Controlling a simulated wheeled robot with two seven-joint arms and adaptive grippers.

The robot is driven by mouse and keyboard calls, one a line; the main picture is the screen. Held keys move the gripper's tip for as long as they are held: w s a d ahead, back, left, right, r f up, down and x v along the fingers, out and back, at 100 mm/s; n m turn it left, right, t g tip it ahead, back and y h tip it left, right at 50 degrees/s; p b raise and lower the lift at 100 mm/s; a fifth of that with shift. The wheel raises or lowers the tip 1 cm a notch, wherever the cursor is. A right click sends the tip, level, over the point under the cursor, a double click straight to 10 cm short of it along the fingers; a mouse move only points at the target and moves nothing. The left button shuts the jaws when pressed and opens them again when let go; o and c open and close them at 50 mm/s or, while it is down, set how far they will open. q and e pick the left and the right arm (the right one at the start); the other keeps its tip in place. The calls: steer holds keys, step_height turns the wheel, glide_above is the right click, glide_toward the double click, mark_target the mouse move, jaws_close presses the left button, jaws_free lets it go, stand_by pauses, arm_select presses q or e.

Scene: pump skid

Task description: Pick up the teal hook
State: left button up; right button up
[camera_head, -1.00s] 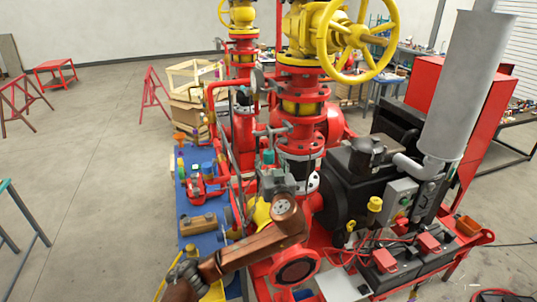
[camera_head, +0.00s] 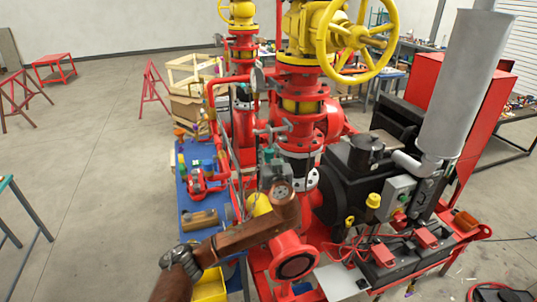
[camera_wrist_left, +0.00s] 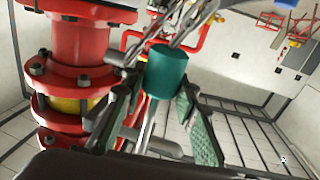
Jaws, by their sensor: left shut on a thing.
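The teal hook shows in the left wrist view as a teal cylinder (camera_wrist_left: 167,73) on a thin metal rod, between my left gripper's two green-padded fingers (camera_wrist_left: 160,122). My left gripper is shut on it. In the head view, my left gripper (camera_head: 269,176) is in front of the red pipework, with a small bit of teal (camera_head: 267,154) at its tip. The hook's lower part is hidden by the gripper. My right gripper is not in view.
A metal chain (camera_wrist_left: 190,24) is close behind the teal cylinder. A red flanged pipe (camera_wrist_left: 75,75) stands close to the left. A yellow handwheel (camera_head: 357,38) and black engine (camera_head: 345,180) are near. A blue bench (camera_head: 200,205) with several parts is at left; open floor lies beyond.

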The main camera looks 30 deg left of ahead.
arm_select(q)
steer(key=c, duration=0.5)
jaws_close()
steer(key=shift+r, duration=0.15)
